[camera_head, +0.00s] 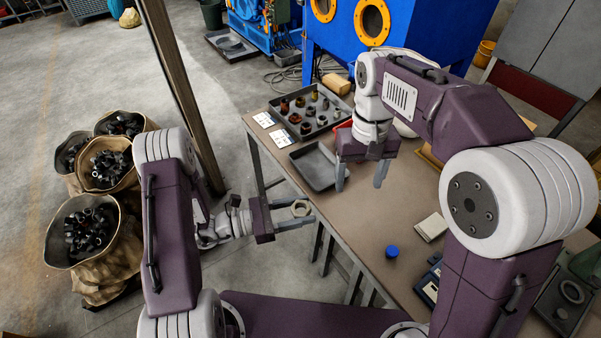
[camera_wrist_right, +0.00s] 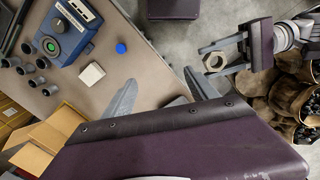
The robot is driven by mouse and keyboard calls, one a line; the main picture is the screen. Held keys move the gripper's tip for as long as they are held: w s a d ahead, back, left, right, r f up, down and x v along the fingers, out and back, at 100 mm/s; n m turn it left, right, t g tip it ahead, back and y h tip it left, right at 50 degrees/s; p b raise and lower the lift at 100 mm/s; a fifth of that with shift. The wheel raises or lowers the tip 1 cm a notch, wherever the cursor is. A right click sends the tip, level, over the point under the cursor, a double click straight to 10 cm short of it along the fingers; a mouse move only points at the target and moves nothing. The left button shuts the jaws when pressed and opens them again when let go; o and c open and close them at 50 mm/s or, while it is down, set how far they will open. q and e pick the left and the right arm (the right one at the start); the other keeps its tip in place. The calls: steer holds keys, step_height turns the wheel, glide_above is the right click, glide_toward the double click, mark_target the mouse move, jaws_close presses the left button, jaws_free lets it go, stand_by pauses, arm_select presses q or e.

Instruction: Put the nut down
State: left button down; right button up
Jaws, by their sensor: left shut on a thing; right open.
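A hexagonal metal nut (camera_head: 300,208) with a round hole is held between the fingers of my left gripper (camera_head: 296,214), beside the near-left edge of the table. The nut (camera_wrist_right: 215,62) and the left gripper (camera_wrist_right: 217,60) also show in the right wrist view, over the grey floor. My right gripper (camera_head: 361,176) is open and empty above the table (camera_head: 378,213), by an empty grey tray (camera_head: 312,170). Its two fingers also frame the bottom of the right wrist view (camera_wrist_right: 158,92). The tray's right part is partly hidden by the right gripper.
A dark tray (camera_head: 325,127) with several nuts and fittings lies behind the empty one. A blue cap (camera_head: 391,252) and a pale block (camera_head: 431,227) are on the table. Sacks of dark parts (camera_head: 88,222) stand on the floor at left. Mid-table is clear.

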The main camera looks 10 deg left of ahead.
step_height(320, 180, up, 2)
steer(key=n, duration=0.2)
glide_above(301, 204)
steer(key=d, duration=0.4)
steer(key=s+a+f+n, duration=0.2)
steer(key=a, duration=0.2)
steer(key=shift+t, duration=0.3)
step_height(301, 204, down, 11)
steer(key=shift+w+d+r, duration=0.1)
steer(key=shift+w, duration=0.05)
jaws_close()
arm_select(q)
steer(key=c, duration=0.6)
jaws_free()
